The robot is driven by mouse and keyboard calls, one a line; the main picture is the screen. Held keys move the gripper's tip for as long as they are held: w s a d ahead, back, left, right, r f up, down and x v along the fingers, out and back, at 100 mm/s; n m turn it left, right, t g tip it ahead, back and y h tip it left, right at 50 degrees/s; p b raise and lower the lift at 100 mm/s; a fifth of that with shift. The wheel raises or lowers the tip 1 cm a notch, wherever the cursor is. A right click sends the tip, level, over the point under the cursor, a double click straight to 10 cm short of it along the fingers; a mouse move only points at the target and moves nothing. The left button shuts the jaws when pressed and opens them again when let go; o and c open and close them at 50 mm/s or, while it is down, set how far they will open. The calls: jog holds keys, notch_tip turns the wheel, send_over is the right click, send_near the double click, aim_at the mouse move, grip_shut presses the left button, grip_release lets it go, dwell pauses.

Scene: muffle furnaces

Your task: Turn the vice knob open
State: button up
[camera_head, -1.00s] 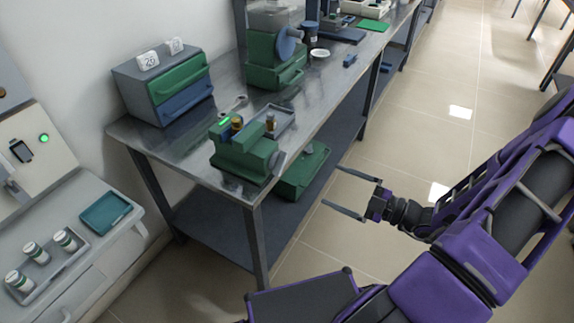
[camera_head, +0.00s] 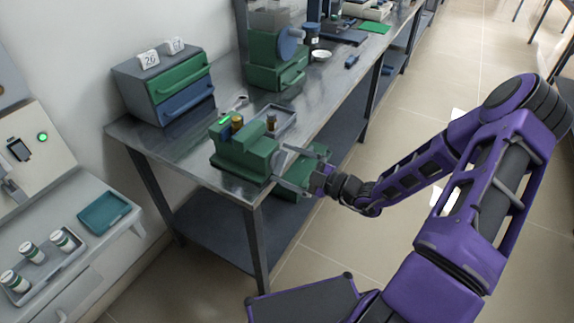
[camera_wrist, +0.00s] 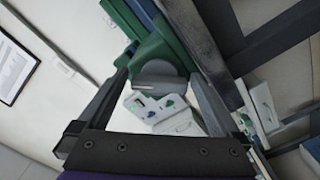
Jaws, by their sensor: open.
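The green vice (camera_head: 238,156) stands at the near corner of the metal bench. It also shows as green blocks at the top of the wrist view (camera_wrist: 153,48). Its grey round knob (camera_wrist: 158,70) lies between my fingertips in the wrist view. My gripper (camera_head: 281,164) is open at the right side of the vice, one finger above and one below the knob end. In the wrist view my gripper (camera_wrist: 160,77) has one finger on each side of the knob, with gaps showing. In the head view the fingers partly hide the knob.
A small grey tray (camera_head: 285,122) with a brown-topped bottle stands behind the vice. A drawer box (camera_head: 165,88) and a green machine (camera_head: 273,58) are farther back. A lower shelf (camera_head: 220,222) runs beneath the bench. The floor to the right is clear.

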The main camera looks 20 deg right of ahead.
jog(key=shift+c, duration=0.3)
jog(key=c, duration=1.1)
